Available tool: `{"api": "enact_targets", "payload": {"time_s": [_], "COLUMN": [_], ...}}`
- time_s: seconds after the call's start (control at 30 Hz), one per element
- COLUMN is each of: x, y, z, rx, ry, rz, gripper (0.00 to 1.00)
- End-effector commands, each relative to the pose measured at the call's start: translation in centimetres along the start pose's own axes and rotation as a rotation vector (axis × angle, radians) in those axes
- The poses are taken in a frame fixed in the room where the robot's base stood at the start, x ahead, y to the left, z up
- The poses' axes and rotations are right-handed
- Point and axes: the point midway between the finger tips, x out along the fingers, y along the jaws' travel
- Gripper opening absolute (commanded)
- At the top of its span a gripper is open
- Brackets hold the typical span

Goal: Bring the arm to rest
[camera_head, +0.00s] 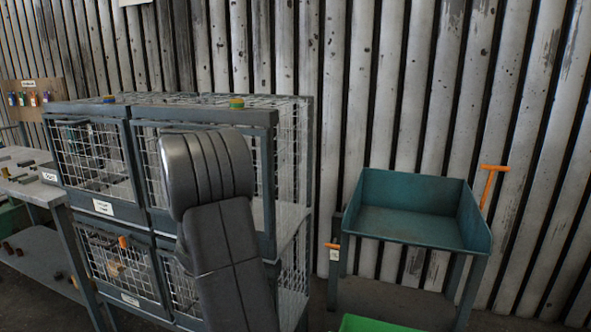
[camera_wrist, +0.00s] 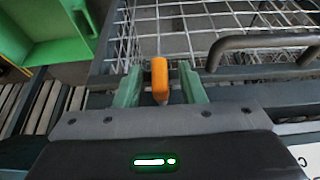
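My gripper (camera_wrist: 160,68) shows in the wrist view with its two pale green fingers spread apart. An orange, rounded piece (camera_wrist: 160,80) stands upright between the fingers, with a gap on each side, so the fingers do not appear to touch it. Wire mesh and a grey frame lie just beyond the fingertips. In the head view my dark padded arm (camera_head: 225,230) rises in front of the wire-mesh cage cabinet (camera_head: 275,117). My gripper is hidden in that view.
A teal tray stand (camera_head: 400,221) stands right of the cabinet, with an orange T-shaped handle (camera_head: 494,168) beside it. A green bin (camera_head: 370,324) is at the bottom edge. A grey workbench (camera_head: 20,180) is at left. A dark bar handle (camera_wrist: 262,40) is close to the gripper's right.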

Motion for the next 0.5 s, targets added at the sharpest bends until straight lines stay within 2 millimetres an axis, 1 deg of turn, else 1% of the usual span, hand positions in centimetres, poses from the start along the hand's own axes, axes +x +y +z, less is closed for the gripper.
{"api": "enact_targets", "payload": {"time_s": [0.23,0.33,0.4,0.5], "x": [-0.1,-0.5,-1.1,-2.8], "y": [0.0,-0.1,-0.1,-0.2], "z": [0.0,0.0,0.0,-0.1], "rx": [0.000,-0.003,-0.006,-0.004], "ry": [0.000,0.001,0.002,0.003], "rz": [0.001,0.006,0.013,0.010], "gripper": [0.36,0.36,0.36,0.36]}}
